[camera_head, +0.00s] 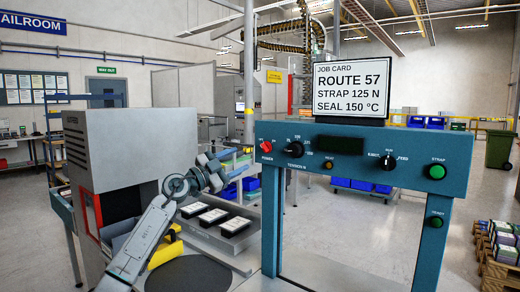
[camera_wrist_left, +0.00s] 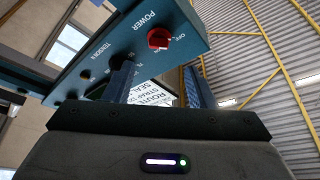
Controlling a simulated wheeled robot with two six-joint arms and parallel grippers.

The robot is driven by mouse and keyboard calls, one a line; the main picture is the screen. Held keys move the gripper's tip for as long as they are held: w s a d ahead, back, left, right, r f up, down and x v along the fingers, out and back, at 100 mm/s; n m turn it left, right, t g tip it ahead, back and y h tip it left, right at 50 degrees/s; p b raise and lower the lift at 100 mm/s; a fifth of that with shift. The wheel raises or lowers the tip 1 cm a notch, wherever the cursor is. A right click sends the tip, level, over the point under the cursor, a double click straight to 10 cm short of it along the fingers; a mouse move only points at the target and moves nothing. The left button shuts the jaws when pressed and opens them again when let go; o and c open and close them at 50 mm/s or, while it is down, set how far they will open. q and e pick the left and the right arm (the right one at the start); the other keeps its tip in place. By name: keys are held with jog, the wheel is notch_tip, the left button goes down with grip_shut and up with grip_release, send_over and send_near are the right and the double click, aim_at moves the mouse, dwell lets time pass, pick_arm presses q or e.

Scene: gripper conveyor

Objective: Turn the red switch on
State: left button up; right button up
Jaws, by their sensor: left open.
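The red switch (camera_head: 266,147), labelled POWER, is a knob at the left end of the blue control panel (camera_head: 456,158). Its handle looks tilted in the head view. My left gripper (camera_head: 218,170) is to the left of the panel and a little below the switch, apart from it. In the left wrist view the red switch (camera_wrist_left: 159,38) shows beyond the open, empty fingers of my left gripper (camera_wrist_left: 157,75). An OFF mark is readable beside it there. My right gripper is not in view.
A job card (camera_head: 352,85) stands on top. Below my left arm, dark trays (camera_head: 236,225) lie on a surface next to a grey machine (camera_head: 112,140).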

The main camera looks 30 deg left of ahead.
aim_at(265, 148)
pick_arm(q)
jog(key=p+x, duration=0.2)
jog(key=x, duration=0.6)
jog(key=shift+w+d, duration=0.15)
jog(key=shift+w, duration=0.3)
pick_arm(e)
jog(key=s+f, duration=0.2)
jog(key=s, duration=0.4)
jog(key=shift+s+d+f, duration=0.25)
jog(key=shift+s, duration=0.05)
pick_arm(q)
jog(key=c, duration=1)
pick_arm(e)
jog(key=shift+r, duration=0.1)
